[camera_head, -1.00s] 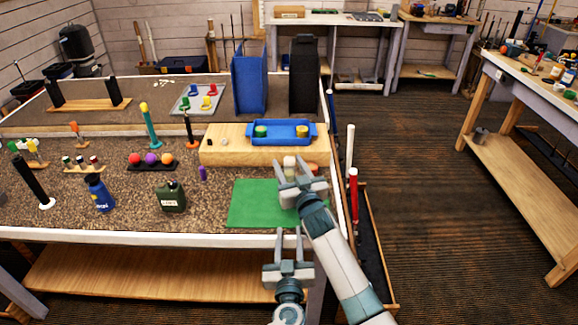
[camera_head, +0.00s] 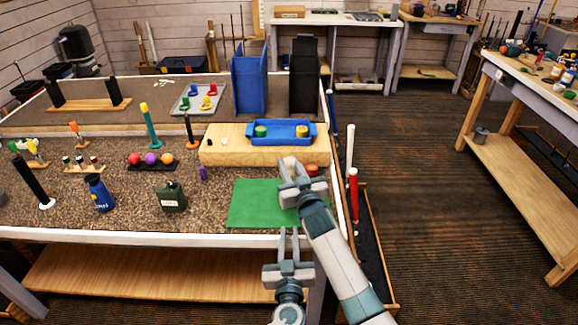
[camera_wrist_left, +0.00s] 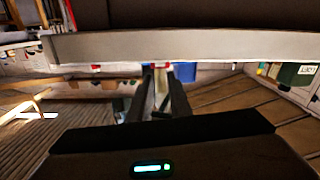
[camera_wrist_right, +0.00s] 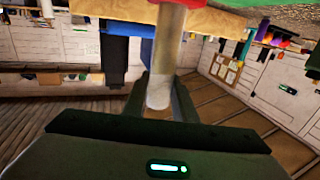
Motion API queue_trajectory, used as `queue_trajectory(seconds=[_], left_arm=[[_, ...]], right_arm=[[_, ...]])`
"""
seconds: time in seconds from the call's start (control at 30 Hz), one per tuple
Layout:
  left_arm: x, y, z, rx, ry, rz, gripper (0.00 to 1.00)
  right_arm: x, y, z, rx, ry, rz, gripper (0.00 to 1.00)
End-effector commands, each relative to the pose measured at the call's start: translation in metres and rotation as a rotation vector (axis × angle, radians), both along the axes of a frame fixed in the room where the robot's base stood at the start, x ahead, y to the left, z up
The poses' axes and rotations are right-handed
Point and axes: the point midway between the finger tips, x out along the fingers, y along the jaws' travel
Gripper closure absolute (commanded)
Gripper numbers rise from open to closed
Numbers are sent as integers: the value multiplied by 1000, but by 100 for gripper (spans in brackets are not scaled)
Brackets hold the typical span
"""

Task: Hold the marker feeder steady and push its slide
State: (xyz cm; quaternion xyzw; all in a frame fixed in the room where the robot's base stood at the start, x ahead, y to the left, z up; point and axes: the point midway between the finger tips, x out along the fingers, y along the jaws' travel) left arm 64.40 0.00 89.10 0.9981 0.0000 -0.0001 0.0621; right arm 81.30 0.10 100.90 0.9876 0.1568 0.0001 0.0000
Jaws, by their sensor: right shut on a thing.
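A pale cylinder, which I take for the marker feeder (camera_wrist_right: 167,48), stands between the fingers of my right gripper (camera_head: 292,170). The right wrist view shows it with a white end between the fingers and a red part beyond its far end. In the head view only its pale top (camera_head: 289,162) shows, behind the fingers, above the green mat (camera_head: 254,203). My right gripper is shut on it. The slide cannot be made out. My left gripper (camera_head: 289,238) is open and empty, lower and nearer, in front of the table's front edge.
A wooden block (camera_head: 225,157) bears a blue tray (camera_head: 281,141) with green and yellow round pieces, plus small black and white pieces. A red-orange round thing (camera_head: 311,170) sits beside the right gripper. A green canister (camera_head: 170,197) and blue bottle (camera_head: 99,193) stand left of the mat.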

Motion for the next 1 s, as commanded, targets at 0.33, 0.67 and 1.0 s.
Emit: queue_trajectory(seconds=[0.33, 0.67, 1.0], left_arm=[[0, 0, 0, 0, 0, 0, 100], [0, 0, 0, 0, 0, 0, 100], [0, 0, 0, 0, 0, 0, 100]], right_arm=[[0, 0, -1, 1, 1, 0, 100], [0, 0, -1, 0, 2, 0, 100], [0, 0, -1, -1, 2, 0, 100]])
